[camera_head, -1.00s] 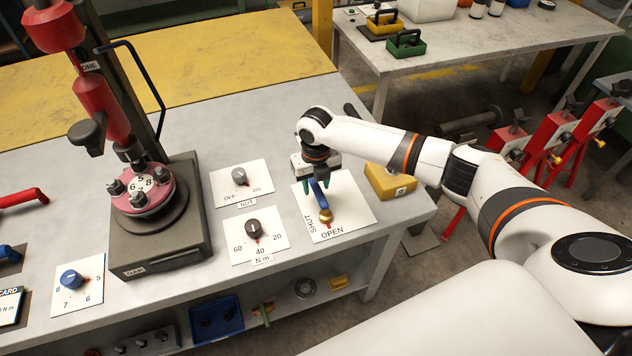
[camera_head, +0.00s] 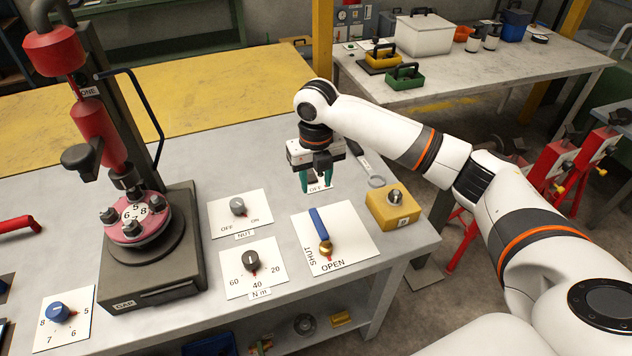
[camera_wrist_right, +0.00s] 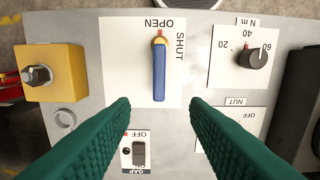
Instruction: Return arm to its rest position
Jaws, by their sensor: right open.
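My right gripper (camera_head: 318,183) is in the air above the grey bench, just beyond the valve plate. Its two green fingers are apart with nothing between them; the wrist view (camera_wrist_right: 160,106) also shows the gap empty. The blue valve lever (camera_head: 318,223) is clear of the fingers. It sits on a white plate (camera_head: 350,240) marked SHUT and OPEN, with the red mark at its brass pivot towards OPEN. In the wrist view the blue lever (camera_wrist_right: 159,75) lies ahead of the fingertips. My left gripper is not in view.
A yellow box with a knob (camera_head: 394,207) stands right of the valve plate. A GAP switch (camera_wrist_right: 138,152) lies beneath the gripper. Dial plates NUT (camera_head: 240,213) and N m (camera_head: 254,268) lie to the left. The red and black press (camera_head: 150,240) stands further left.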

